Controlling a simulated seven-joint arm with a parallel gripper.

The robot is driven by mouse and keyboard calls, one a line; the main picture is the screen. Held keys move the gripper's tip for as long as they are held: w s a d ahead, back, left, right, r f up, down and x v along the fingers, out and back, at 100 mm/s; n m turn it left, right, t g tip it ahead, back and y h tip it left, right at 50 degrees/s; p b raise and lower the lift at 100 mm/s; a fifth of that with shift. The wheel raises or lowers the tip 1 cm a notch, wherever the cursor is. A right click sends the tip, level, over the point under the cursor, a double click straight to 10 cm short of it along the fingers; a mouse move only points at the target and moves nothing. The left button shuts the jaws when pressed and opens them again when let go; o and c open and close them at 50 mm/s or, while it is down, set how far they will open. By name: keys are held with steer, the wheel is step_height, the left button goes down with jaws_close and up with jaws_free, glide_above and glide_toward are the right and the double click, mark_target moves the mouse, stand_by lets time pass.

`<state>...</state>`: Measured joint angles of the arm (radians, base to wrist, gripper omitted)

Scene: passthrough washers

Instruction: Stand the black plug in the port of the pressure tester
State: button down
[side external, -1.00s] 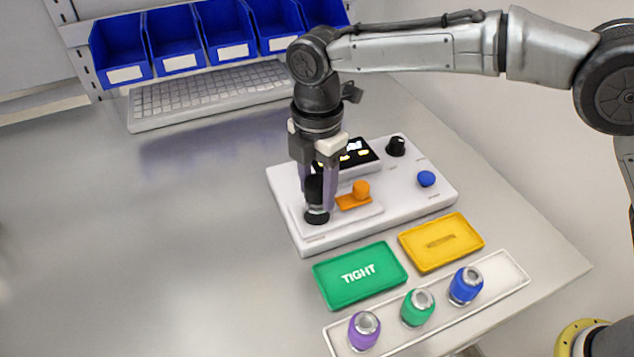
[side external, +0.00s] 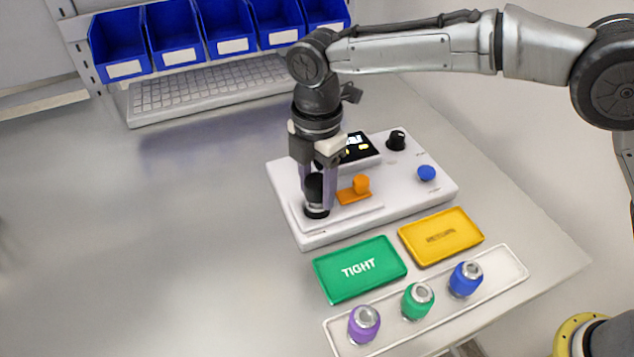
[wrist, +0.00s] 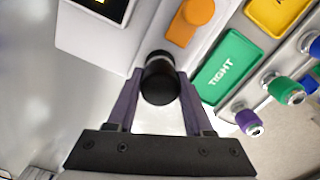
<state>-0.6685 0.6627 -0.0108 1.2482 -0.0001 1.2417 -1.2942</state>
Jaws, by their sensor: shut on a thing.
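The black plug (side external: 315,187) is upright between the fingers of my gripper (side external: 318,203), which is shut on it. It also shows in the wrist view (wrist: 161,82), between the two purple fingers of the gripper (wrist: 160,88). The white pressure tester (side external: 375,212) lies under the gripper. The plug is over the front left part of the tester, at a black ring (side external: 317,212) with a light band just above it. The fingers partly cover this spot, and I cannot tell how deep the plug sits.
An orange knobbed piece (side external: 361,185) sits close right of the fingers. A blue button (side external: 427,173) and black knob (side external: 396,140) are farther right. Green (side external: 340,285) and yellow (side external: 440,237) trays and a rack (side external: 505,268) of coloured pieces lie in front. The table's left is clear.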

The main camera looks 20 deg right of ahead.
steer(key=shift+f, duration=0.3)
steer(key=shift+f, duration=0.3)
stand_by(0.7)
steer(key=shift+c, duration=1)
jaws_free()
steer(key=shift+f, duration=0.1)
steer(key=shift+o, duration=1)
